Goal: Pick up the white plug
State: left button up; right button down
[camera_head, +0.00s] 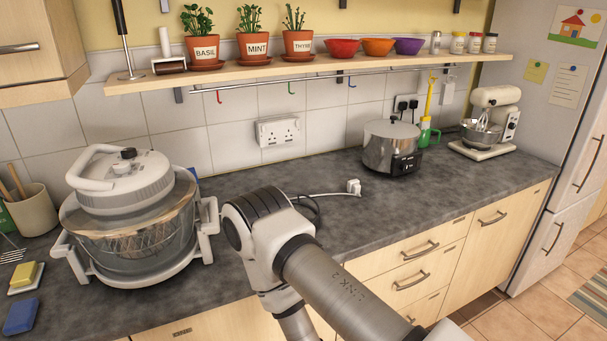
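The white plug (354,187) lies on the dark grey countertop (420,200), right of the picture's middle. A white cable (328,194) runs left from it and goes out of sight behind my arm. One of my arms comes in from the bottom right and bends near the middle of the picture, left of the plug and apart from it. No gripper fingers show, so neither gripper is in view. Nothing is holding the plug.
A dark cable (312,204) loops beside my arm. A steel cooker (390,148) stands behind the plug to the right, and a large glass-bowl appliance (130,225) stands at left. A double wall socket (277,132) is on the tiles. The counter right of the plug is clear.

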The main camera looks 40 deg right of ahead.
aim_at(354, 187)
jog(key=z, duration=1.65)
